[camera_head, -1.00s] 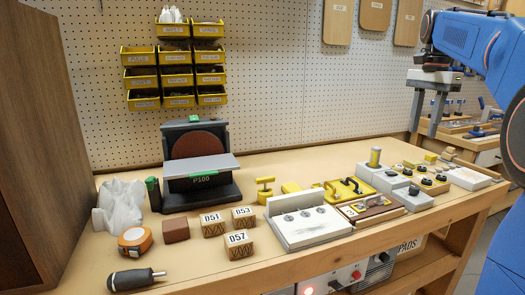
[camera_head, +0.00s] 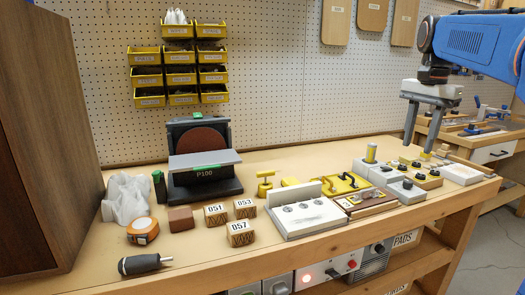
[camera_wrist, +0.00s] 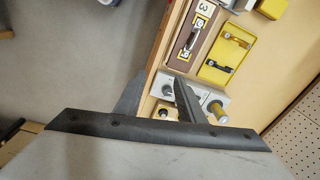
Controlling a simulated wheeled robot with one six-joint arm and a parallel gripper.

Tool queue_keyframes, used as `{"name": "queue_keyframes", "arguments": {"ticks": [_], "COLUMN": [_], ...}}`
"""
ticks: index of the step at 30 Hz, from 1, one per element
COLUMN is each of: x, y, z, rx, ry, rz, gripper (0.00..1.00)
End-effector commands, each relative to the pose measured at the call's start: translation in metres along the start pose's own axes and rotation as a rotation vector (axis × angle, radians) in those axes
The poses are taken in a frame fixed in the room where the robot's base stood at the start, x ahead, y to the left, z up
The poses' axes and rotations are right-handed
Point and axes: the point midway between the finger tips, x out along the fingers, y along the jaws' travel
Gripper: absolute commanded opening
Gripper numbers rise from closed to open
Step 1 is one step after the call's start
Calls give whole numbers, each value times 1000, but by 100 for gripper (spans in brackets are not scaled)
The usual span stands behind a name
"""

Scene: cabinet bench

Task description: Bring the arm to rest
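My blue arm (camera_head: 475,42) reaches in from the right edge of the head view, with its upper link roughly level. My gripper (camera_head: 420,146) hangs fingers down over the right end of the bench. Its two grey fingers are apart with nothing between them. In the wrist view, my gripper (camera_wrist: 160,92) also shows spread, empty fingers, with bench fixtures beyond them. Whether the fingertips clear the small parts below is hard to tell.
The bench (camera_head: 280,172) carries a sander (camera_head: 200,160), wooden blocks (camera_head: 240,232), a white fixture (camera_head: 305,215), a yellow tray (camera_head: 345,183) and grey blocks (camera_head: 405,192). A pegboard (camera_head: 280,60) stands behind. Open floor (camera_head: 495,250) lies at the right.

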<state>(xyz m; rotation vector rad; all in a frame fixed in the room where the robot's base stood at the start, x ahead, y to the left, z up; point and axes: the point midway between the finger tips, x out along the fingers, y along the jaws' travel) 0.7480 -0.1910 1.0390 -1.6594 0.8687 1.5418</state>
Motion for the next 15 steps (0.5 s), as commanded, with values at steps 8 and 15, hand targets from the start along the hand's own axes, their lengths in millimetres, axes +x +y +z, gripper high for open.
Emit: {"name": "queue_keyframes", "arguments": {"ticks": [8, 15], "x": [37, 85], "y": [31, 65], "z": [68, 126], "rx": [-226, -445], "ry": [57, 118], "rz": [-52, -97], "gripper": [36, 36]}}
